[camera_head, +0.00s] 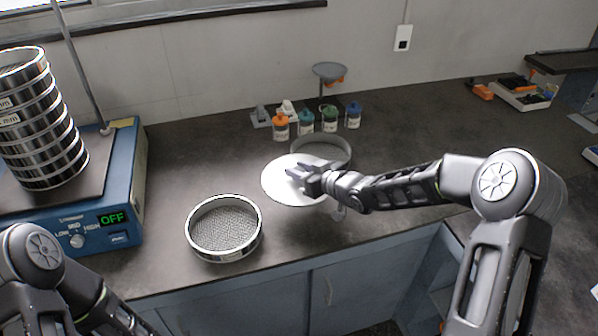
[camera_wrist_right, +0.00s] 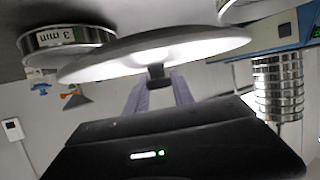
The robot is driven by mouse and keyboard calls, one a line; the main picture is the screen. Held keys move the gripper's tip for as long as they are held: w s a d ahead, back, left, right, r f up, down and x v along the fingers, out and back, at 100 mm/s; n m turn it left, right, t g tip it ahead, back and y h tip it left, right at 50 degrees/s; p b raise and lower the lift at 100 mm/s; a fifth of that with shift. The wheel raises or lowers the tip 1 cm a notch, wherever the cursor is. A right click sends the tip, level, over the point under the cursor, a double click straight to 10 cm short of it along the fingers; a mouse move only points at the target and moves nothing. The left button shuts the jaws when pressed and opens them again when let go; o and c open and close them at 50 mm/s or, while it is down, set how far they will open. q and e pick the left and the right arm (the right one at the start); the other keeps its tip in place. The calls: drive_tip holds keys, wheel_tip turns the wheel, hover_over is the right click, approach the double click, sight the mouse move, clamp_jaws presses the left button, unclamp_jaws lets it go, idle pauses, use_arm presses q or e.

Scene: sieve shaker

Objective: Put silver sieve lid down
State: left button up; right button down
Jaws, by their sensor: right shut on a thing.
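The silver sieve lid (camera_head: 283,181) is a bright round disc above the middle of the bench in the head view. My right gripper (camera_head: 303,176) is shut on its knob. In the right wrist view the lid (camera_wrist_right: 200,42) spans the picture, with its dark knob between the fingertips of my right gripper (camera_wrist_right: 158,80). A round pan or sieve (camera_head: 325,148) stands just behind the lid, partly hidden by it; in the wrist view it carries a "3 mm"-like label (camera_wrist_right: 62,38). Whether the lid touches the bench I cannot tell. My left gripper is out of view.
An open mesh sieve (camera_head: 225,255) stands left of the lid near the front edge. A blue shaker (camera_head: 128,185) reading OFF bears a sieve stack (camera_head: 45,120) at left. Several small bottles (camera_head: 330,119) stand behind. The bench right of the bottles is mostly clear.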

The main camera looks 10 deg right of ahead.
sight(297, 187)
idle(0.3)
drive_tip(key=shift+a+r, duration=0.15)
drive_tip(key=shift+r, duration=0.05)
drive_tip(key=s+r+m+h, duration=0.1)
drive_tip(key=s+a+r+m+h, duration=0.1)
drive_tip(key=s, duration=0.1)
drive_tip(key=shift+s+r+t, duration=0.2)
drive_tip(key=shift+r+t, duration=0.05)
drive_tip(key=shift+t, duration=0.15)
drive_tip(key=s+d+m+h, duration=0.1)
drive_tip(key=s, duration=0.1)
drive_tip(key=s+d+m+h, duration=0.2)
drive_tip(key=s+d+h, duration=0.1)
drive_tip(key=shift+s+f+t, duration=0.15)
drive_tip(key=shift+s+t, duration=0.15)
drive_tip(key=shift+a, duration=0.15)
